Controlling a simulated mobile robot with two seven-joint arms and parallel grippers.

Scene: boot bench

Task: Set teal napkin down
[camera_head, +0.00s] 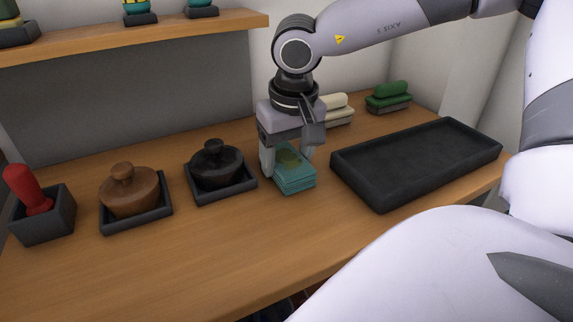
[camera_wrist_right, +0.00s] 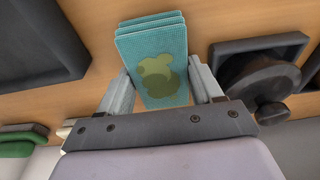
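The teal napkin (camera_head: 293,183) is a thick folded stack with a green-yellow print on top. It is low over the wooden bench top, between the black lidded pot and the black tray; I cannot tell whether its underside touches the wood. My right gripper (camera_head: 287,162) points down with one finger on each side of the napkin. In the right wrist view the napkin (camera_wrist_right: 160,62) fills the space between the fingertips of the right gripper (camera_wrist_right: 160,88), and the fingers appear closed against its sides. My left gripper is not in view.
The empty black tray (camera_head: 416,163) stands to the right. To the left are the black lidded pot (camera_head: 216,166), a brown lidded pot (camera_head: 130,192) and a red-handled item (camera_head: 36,190). Cream (camera_head: 337,106) and green (camera_head: 389,93) items stand behind. The bench front is clear.

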